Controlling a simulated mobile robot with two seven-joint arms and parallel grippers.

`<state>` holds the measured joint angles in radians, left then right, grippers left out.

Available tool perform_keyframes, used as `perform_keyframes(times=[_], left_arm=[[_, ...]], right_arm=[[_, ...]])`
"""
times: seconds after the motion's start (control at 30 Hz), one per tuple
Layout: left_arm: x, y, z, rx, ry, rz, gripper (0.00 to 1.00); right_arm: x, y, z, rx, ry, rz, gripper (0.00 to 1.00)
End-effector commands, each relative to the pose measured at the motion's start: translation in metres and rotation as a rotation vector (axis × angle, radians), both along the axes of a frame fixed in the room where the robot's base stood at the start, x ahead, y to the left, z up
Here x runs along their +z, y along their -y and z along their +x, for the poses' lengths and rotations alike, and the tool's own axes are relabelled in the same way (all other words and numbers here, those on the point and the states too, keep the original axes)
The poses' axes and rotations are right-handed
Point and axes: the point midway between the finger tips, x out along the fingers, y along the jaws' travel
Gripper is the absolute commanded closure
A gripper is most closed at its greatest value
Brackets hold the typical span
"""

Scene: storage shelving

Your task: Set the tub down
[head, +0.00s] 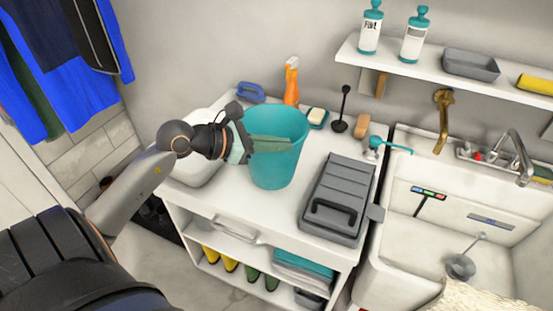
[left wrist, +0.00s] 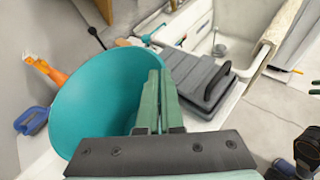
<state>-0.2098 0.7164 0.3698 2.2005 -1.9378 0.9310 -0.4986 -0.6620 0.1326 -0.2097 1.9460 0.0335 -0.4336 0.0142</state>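The tub (head: 272,165) is a teal, open-topped bucket standing upright over the white counter top, left of the grey case. I cannot tell for sure whether its base touches the counter. My left gripper (head: 270,145) reaches in from the left at the tub's rim. In the left wrist view the tub (left wrist: 95,100) fills the left middle. The green fingers of my left gripper (left wrist: 158,95) are close together on the near part of its rim, with the wall apparently between them.
A grey case (head: 338,195) lies right of the tub. An orange spray bottle (head: 291,85), a blue brush (head: 250,92) and a sponge (head: 317,117) are behind it. A white basin (head: 192,172) is at the left. The counter's front strip (head: 235,205) is clear. A sink (head: 410,235) stands right.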

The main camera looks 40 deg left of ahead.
Motion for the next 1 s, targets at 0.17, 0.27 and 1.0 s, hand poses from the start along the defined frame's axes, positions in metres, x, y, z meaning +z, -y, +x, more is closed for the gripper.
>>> perform_keyframes(times=[0.17,0.27,1.0], left_arm=[[-0.014,-0.01,0.006,-0.001,0.001,-0.001,1.0],[-0.023,-0.016,0.009,0.001,-0.001,-0.002,1.0],[-0.054,-0.014,0.008,-0.002,-0.001,0.001,0.82]], right_arm=[[-0.003,-0.001,0.001,0.003,-0.005,-0.001,0.53],[-0.004,-0.001,0.001,0.003,-0.005,-0.001,0.53],[-0.006,0.0,0.001,0.005,-0.006,-0.003,0.53]])
